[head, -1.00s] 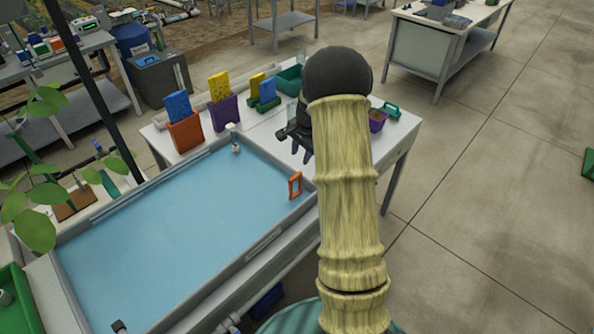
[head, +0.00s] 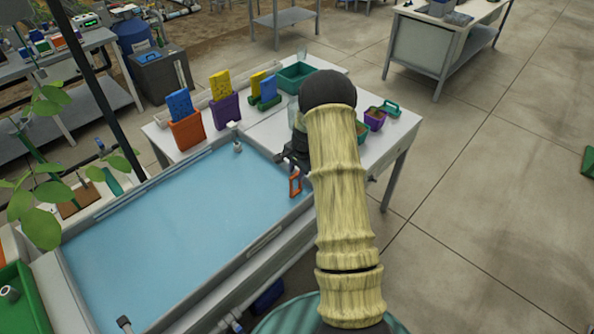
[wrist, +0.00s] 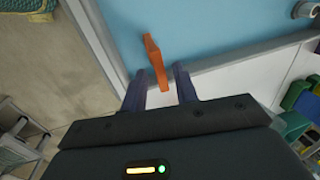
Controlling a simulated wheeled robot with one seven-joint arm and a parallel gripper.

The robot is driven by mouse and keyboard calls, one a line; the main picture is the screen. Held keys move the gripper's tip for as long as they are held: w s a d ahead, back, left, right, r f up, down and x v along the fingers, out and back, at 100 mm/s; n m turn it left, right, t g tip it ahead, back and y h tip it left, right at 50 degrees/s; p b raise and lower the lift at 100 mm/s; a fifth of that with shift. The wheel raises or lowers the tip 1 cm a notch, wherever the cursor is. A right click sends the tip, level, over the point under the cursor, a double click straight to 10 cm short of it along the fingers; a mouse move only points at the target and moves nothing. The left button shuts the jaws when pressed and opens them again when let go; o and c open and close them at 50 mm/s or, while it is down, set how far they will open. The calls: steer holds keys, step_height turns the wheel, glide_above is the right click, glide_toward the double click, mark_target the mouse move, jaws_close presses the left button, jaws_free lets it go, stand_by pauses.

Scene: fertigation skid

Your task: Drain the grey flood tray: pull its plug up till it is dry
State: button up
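The grey flood tray (head: 262,246) holds a wide sheet of blue water. My gripper (head: 291,161) is at that corner, just above and behind the handle, partly hidden by my arm. In the wrist view my gripper (wrist: 160,84) is open, with its two dark fingers apart.
A white bench (head: 215,146) behind the tray carries an orange bin (head: 187,131), a purple bin (head: 225,112), a green tray (head: 296,76) and small pots. A grey fitting (head: 237,146) stands at the tray's far edge. Plant leaves hang at the left.

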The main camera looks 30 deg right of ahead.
steer(key=shift+d, duration=0.1)
jaws_close()
steer(key=shift+r+p, duration=0.65)
steer(key=shift+r, duration=1.05)
steer(key=shift+w, duration=0.15)
steer(key=shift+o, duration=1.1)
jaws_free()
steer(key=shift+r, duration=0.1)
steer(key=s+d+r+b, duration=0.1)
steer(key=s+r+b, duration=0.2)
steer(key=r, duration=1.4)
